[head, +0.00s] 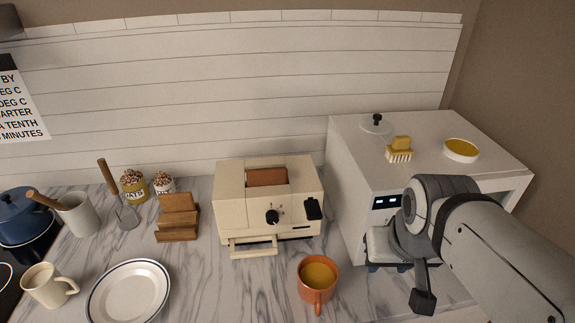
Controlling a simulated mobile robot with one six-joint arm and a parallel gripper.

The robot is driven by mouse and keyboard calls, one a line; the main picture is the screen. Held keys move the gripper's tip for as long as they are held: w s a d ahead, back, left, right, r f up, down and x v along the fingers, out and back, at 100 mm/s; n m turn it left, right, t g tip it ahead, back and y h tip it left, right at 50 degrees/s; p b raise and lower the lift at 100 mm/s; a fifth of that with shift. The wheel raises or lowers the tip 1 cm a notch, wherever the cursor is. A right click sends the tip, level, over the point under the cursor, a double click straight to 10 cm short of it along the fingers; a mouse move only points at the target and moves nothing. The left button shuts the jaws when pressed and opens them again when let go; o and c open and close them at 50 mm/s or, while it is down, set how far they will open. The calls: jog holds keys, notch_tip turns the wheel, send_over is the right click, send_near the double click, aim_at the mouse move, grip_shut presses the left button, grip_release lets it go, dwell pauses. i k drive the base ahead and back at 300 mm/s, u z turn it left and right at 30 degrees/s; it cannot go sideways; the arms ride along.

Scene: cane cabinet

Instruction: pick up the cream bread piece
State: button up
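I cannot make out a clearly cream-coloured bread piece. A reddish-brown slab (267,177), possibly bread, stands in the top slot of the cream toaster (232,208). Its lower part is hidden inside the toaster. My gripper (397,266) is at the lower right, in front of the white oven-like appliance and to the right of the toaster. It is well apart from the slab. My own arm covers part of it, and I cannot see its fingers clearly or whether it holds anything.
An orange mug (317,291) stands in front of the toaster. A wooden holder (178,221) is left of it, and a white plate (128,295) lies front left. A brush (400,148) and a yellow-filled dish (461,150) sit on the white appliance (352,152).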

aim_at(275, 176)
jog(key=z, duration=0.15)
jog(key=k, duration=1.65)
jog(key=u, duration=0.5)
jog(key=i, duration=1.65)
jog(key=u, duration=0.05)
